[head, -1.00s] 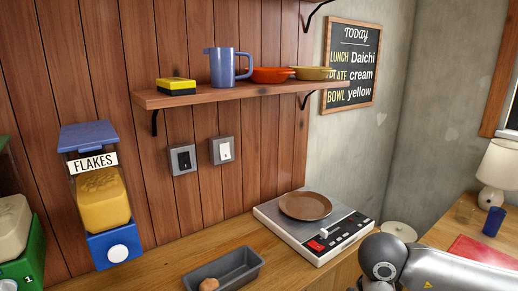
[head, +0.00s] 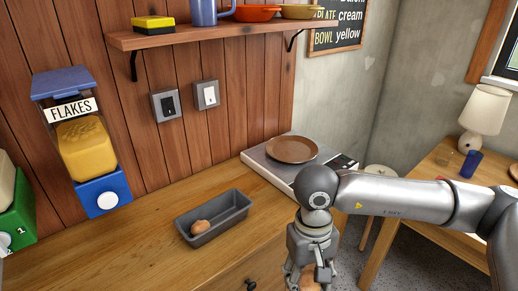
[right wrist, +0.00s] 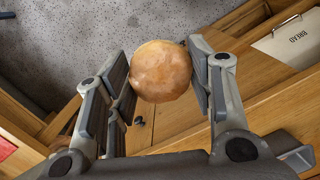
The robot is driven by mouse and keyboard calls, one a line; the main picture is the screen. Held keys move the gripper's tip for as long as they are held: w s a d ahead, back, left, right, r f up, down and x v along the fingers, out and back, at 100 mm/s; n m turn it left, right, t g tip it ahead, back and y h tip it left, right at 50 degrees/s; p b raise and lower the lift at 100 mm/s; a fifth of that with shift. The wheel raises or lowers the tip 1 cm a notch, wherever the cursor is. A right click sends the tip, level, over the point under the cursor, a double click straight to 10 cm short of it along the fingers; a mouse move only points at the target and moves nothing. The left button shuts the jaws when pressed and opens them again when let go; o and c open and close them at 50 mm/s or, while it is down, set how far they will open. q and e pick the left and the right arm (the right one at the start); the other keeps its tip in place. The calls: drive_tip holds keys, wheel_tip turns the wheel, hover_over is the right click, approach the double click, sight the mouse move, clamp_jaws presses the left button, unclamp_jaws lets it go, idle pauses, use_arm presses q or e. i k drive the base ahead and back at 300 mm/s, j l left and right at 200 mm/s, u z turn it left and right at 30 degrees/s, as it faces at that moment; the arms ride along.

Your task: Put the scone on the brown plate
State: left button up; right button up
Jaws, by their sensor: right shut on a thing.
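My right gripper (right wrist: 161,80) is shut on a round golden-brown baked piece, which looks like the scone (right wrist: 161,70). In the head view the right gripper (head: 310,278) hangs at the bottom edge, in front of the counter, with the scone (head: 312,287) partly cut off by the picture edge. The brown plate (head: 292,149) is empty and lies on a flat white-and-grey appliance (head: 262,157), behind and above the gripper. My left gripper is not in view.
A dark loaf tin (head: 233,222) with a brown lump (head: 200,227) in it stands on the wooden counter (head: 150,245), left of my arm. A shelf (head: 190,36) with dishes hangs above. A lamp (head: 486,110) stands on a table at right.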

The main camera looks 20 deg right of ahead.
sight(298, 148)
drive_tip(key=i+l+u, duration=0.15)
drive_tip(key=l+u, duration=0.3)
drive_tip(key=l, duration=0.3)
drive_tip(key=l+u, duration=0.45)
drive_tip(key=l, duration=0.35)
drive_tip(key=i, duration=0.05)
